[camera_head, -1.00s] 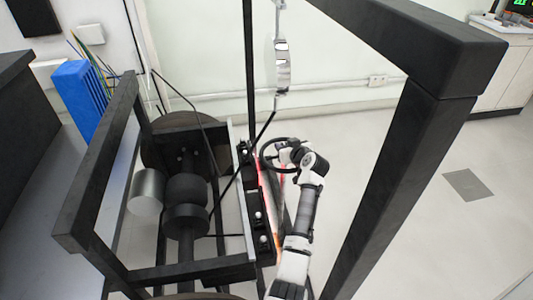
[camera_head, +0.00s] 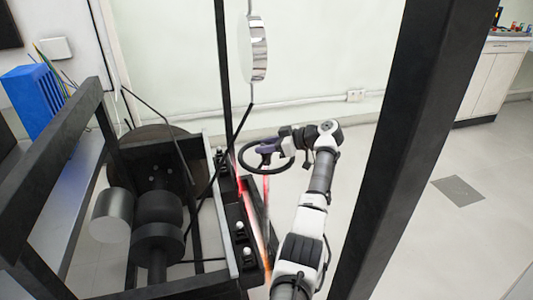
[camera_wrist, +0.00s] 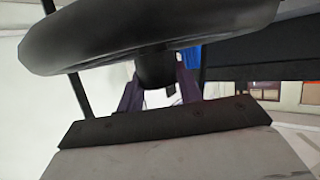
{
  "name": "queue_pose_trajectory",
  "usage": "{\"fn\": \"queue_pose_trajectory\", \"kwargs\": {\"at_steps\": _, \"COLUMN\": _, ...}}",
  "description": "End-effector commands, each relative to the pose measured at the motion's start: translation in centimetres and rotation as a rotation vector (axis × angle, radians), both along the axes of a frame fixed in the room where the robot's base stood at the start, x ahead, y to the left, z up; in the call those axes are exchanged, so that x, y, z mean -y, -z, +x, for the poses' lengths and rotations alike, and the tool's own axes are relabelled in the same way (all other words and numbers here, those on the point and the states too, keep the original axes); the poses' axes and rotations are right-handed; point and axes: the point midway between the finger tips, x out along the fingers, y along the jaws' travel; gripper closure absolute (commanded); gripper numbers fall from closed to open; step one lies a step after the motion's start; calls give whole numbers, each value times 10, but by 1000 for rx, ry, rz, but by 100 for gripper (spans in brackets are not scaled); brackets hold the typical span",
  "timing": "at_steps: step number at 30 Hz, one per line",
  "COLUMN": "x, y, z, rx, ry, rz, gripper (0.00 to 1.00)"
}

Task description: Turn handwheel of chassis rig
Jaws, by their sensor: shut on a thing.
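The black ring-shaped handwheel (camera_head: 265,172) stands at the right side of the rig's dark frame in the head view. My gripper (camera_head: 268,147) reaches it from the right, with purple fingers at the ring. In the wrist view the wheel's thick rim (camera_wrist: 150,35) crosses the top. My gripper's fingers (camera_wrist: 160,92) lie below the rim, on either side of a dark part under it. My gripper is shut on the handwheel. The exact contact is partly hidden by the rim.
A thick black post (camera_head: 415,130) stands right of my arm. A silver disc (camera_head: 258,48) hangs above the wheel. A rail with white knobs (camera_head: 240,225) runs to the left, beside dark rollers (camera_head: 158,208). Open floor lies beyond the post.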

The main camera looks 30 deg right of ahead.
Motion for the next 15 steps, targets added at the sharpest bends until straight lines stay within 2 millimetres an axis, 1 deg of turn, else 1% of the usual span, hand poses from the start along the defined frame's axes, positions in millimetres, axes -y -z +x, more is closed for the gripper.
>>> {"fn": "queue_pose_trajectory", "kwargs": {"at_steps": 1, "x": 0, "y": 4, "z": 0, "rx": -5, "ry": -18, "rz": 1, "gripper": 100}}
{"fn": "queue_pose_trajectory", "kwargs": {"at_steps": 7, "x": -1, "y": 3, "z": 0, "rx": -7, "ry": -64, "rz": 0, "gripper": 100}}
{"fn": "queue_pose_trajectory", "kwargs": {"at_steps": 15, "x": -1, "y": 2, "z": 0, "rx": -7, "ry": -84, "rz": 1, "gripper": 100}}
